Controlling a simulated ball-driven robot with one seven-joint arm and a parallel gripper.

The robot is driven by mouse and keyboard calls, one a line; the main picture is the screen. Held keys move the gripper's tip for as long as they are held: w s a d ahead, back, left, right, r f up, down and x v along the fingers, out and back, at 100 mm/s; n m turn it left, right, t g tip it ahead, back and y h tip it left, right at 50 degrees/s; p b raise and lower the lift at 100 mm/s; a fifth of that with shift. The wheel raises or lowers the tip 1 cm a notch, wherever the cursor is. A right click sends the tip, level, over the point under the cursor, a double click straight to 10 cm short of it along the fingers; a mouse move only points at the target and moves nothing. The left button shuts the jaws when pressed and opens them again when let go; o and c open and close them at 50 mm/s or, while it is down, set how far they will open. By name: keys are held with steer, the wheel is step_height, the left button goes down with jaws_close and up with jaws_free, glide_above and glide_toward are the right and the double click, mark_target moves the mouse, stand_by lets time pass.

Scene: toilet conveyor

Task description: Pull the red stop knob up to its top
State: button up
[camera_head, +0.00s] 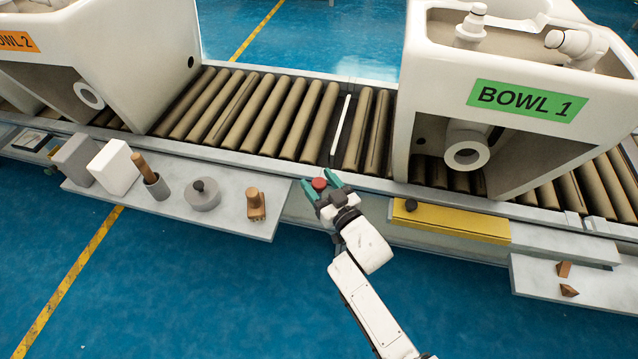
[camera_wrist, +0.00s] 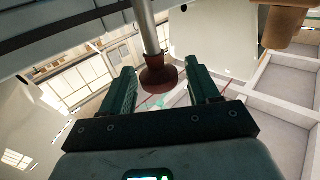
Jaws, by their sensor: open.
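The red stop knob (camera_head: 319,184) stands at the near edge of the conveyor, between the grey shelf and the yellow box. In the wrist view the red knob (camera_wrist: 160,77) is a dark red cap on a grey metal stem (camera_wrist: 147,28). My gripper (camera_head: 321,181) is open, with its green fingers on either side of the knob. In the wrist view my gripper (camera_wrist: 160,72) has the knob between its fingertips, with gaps on both sides. The fingers do not appear to touch it. The stem's base is hidden in the head view.
A yellow box (camera_head: 455,222) with a dark knob (camera_head: 411,205) is right of my gripper. A grey shelf (camera_head: 235,222) at left holds blocks, a cup, a weight and a wooden piece. Bowl 1 (camera_head: 430,100) stands on the conveyor rollers (camera_head: 270,110) at right, Bowl 2 (camera_head: 130,60) at left.

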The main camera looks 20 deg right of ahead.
steer(key=shift+w, duration=0.2)
jaws_close()
stand_by(0.6)
